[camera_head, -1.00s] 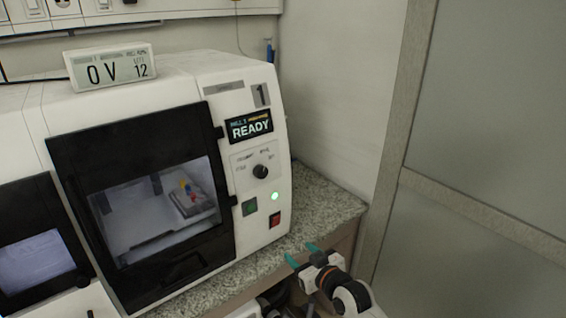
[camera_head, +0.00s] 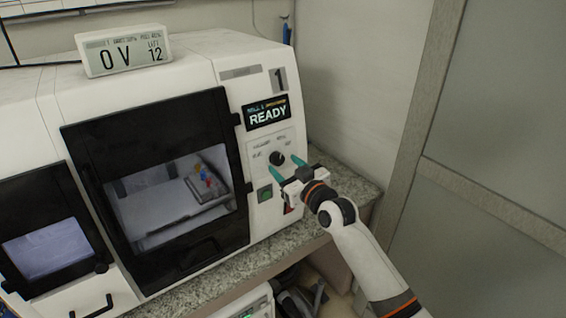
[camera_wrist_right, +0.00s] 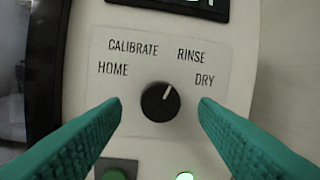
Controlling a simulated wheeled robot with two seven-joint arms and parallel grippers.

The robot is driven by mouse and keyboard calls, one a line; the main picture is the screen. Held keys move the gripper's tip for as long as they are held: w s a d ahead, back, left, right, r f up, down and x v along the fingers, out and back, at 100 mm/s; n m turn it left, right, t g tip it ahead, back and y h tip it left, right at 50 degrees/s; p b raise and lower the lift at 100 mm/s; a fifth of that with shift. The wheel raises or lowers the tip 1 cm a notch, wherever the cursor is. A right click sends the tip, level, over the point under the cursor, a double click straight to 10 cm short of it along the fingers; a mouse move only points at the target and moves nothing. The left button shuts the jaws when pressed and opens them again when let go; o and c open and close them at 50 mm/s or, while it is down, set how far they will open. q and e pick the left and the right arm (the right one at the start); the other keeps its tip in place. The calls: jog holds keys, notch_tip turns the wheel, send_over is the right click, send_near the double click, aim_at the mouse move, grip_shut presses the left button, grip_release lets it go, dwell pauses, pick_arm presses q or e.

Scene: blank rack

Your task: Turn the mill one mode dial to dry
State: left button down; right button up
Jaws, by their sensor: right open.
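Mill one (camera_head: 220,75) is the white machine marked 1, with a screen (camera_head: 267,115) reading READY. Its mode dial (camera_head: 277,158) is a small black knob on the front panel. In the right wrist view the dial (camera_wrist_right: 160,102) is near the centre, its white mark pointing up and slightly right, toward RINSE. The DRY label (camera_wrist_right: 204,80) is to the dial's right. My right gripper (camera_head: 287,167) is open in front of the panel. Its teal fingers show on either side of the dial in the wrist view, with gaps between them and the knob. My left gripper is out of view.
A green button (camera_head: 265,194) is below the dial, and a red switch is partly hidden by my right gripper. A small display (camera_head: 123,50) stands on the mill. The granite counter edge (camera_head: 215,285) runs below; a wall and a panelled door (camera_head: 500,130) are to the right.

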jog(key=shift+x, duration=0.95)
jog(key=c, duration=1)
